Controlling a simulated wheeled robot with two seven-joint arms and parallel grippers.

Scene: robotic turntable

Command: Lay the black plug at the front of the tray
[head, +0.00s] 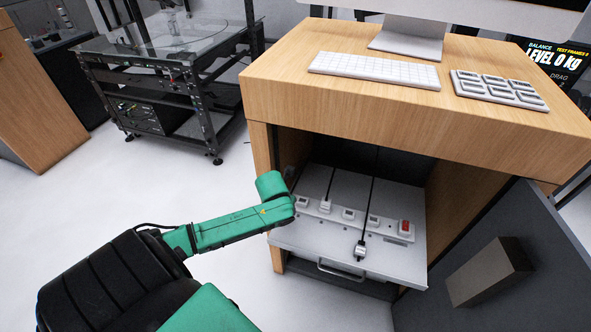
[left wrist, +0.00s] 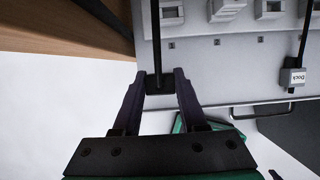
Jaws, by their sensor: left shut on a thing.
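The light grey pulled-out tray (head: 310,245) sits low in the wooden desk and carries a power strip. In the left wrist view, my left gripper (left wrist: 160,76) is shut on the black plug (left wrist: 158,84) over the front edge of the tray (left wrist: 222,85), near its left corner. The plug's black cable (left wrist: 157,35) runs back over the tray. I cannot tell whether the plug touches the tray. In the head view my left arm's green wrist hides the fingers and the plug. My right gripper is in neither view.
The desk top (head: 290,70) overhangs the tray. A dark open door (head: 540,270) stands at right.

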